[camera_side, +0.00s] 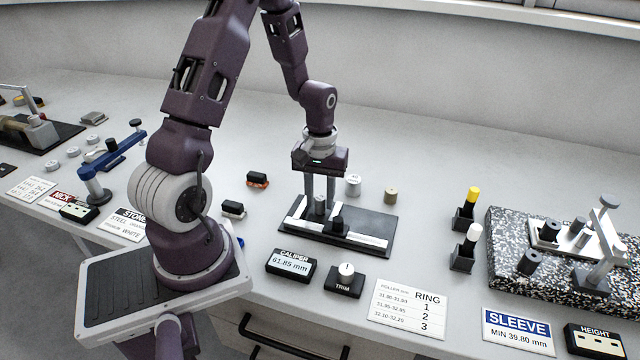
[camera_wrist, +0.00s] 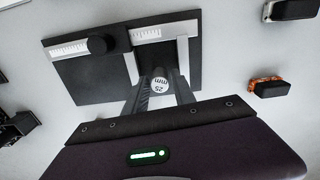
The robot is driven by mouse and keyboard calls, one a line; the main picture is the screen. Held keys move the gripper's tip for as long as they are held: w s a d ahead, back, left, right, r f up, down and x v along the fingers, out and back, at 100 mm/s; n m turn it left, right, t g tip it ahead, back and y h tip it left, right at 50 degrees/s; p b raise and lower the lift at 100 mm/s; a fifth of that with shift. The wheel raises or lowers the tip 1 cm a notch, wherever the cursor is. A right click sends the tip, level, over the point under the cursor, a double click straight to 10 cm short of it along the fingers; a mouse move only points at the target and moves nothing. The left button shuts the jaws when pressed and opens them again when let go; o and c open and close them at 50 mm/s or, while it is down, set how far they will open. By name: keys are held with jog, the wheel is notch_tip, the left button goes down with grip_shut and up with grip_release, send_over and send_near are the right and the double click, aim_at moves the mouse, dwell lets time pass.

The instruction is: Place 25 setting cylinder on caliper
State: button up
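The 25 setting cylinder (camera_side: 320,204) is a small grey cylinder; its top reads "25 mm" in the wrist view (camera_wrist: 160,86). My gripper (camera_side: 320,200) points straight down with its two fingers on either side of the cylinder, and appears shut on it. The fingers also show in the wrist view (camera_wrist: 160,92). The caliper (camera_side: 374,222) is a black plate with pale scaled bars and a black knob; it also shows in the wrist view (camera_wrist: 82,78). The cylinder is over the caliper plate, near the bars. Its lower end is hidden, so I cannot tell whether it touches.
The caliper display (camera_side: 291,264) reads 61.85 mm, beside a TRIM knob box (camera_side: 345,279). A speckled granite block (camera_side: 510,275) with a height fixture is at the right.

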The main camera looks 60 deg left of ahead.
aim_at(320, 197)
notch_tip(320, 197, up, 12)
jog(key=s+d+r+m+t, duration=0.2)
jog(key=s+d+r+m, duration=0.2)
jog(key=d+r, duration=0.5)
jog(key=s+d+r+m+t, duration=0.3)
jog(key=s+d+m, duration=0.3)
jog(key=s+d, duration=0.2)
jog(key=shift+s+r+t, duration=0.25)
jog(key=shift+s+t, duration=0.05)
jog(key=shift+s, duration=0.6)
